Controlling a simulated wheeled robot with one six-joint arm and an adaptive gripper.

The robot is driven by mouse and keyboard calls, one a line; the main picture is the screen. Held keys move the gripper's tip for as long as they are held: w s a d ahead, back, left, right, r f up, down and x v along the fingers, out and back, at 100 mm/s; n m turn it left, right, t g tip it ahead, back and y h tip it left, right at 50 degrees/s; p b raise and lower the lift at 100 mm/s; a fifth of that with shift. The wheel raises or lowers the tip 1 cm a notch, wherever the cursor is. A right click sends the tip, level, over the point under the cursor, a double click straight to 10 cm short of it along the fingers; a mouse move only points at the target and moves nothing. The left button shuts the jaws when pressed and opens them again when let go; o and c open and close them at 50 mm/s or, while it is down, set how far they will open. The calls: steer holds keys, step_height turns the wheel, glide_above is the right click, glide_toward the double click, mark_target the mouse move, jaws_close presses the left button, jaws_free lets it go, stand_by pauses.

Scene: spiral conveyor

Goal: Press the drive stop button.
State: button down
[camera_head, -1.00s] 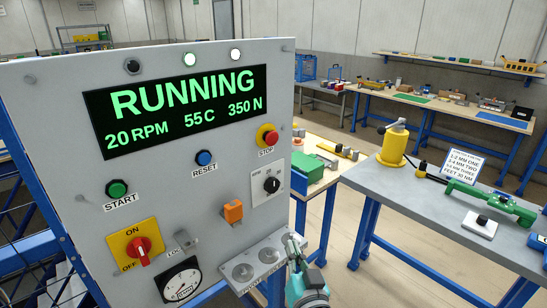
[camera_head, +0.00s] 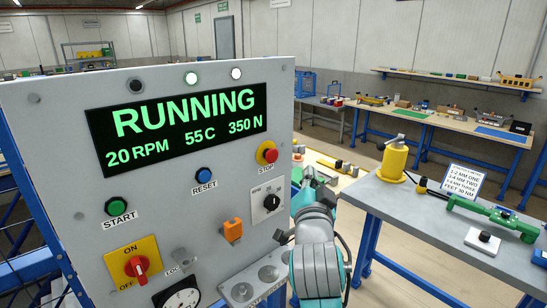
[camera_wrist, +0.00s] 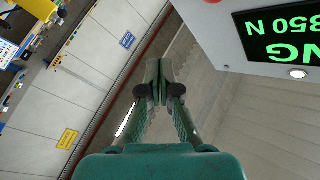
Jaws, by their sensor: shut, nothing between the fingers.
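The red stop button (camera_head: 267,153) with a yellow collar sits at the right side of the grey control panel (camera_head: 150,235), above the STOP label. A red bit at the top edge of the wrist view (camera_wrist: 212,2) looks like the same button, mostly cut off. My gripper (camera_wrist: 159,80) is shut and empty in the wrist view, apart from the panel. In the head view my gripper (camera_head: 311,178) is to the right of the panel edge, lower than the button; its fingertips are hard to make out. The display (camera_head: 180,128) reads RUNNING, 20 RPM, 55 C, 350 N.
The panel also carries a green start button (camera_head: 117,207), a blue reset button (camera_head: 204,175), a black knob (camera_head: 271,202), an orange switch (camera_head: 232,230) and a red rotary switch (camera_head: 136,267). A grey table (camera_head: 400,215) with tools stands at the right.

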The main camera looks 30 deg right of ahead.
stand_by(0.3)
glide_toward(278, 153)
steer(key=shift+s+d+x, duration=0.1)
steer(key=shift+d+x, duration=0.05)
steer(key=shift+x, duration=0.8)
steer(key=shift+s+d+x, duration=0.15)
steer(key=shift+d+x, duration=0.05)
steer(key=shift+x, duration=0.75)
steer(key=shift+s+d+x, duration=0.1)
steer(key=shift+d+x, duration=0.05)
steer(key=shift+x, duration=0.75)
steer(key=shift+w, duration=0.1)
steer(key=shift+w, duration=0.3)
steer(key=shift+w+a, duration=0.2)
steer(key=shift+w, duration=0.3)
steer(key=shift+s, duration=0.15)
stand_by(0.4)
steer(key=shift+s+d, duration=0.2)
steer(key=shift+s, duration=0.55)
steer(key=shift+s+d, duration=0.25)
steer(key=shift+s, duration=1)
steer(key=shift+s+d, duration=0.25)
steer(key=shift+s, duration=1)
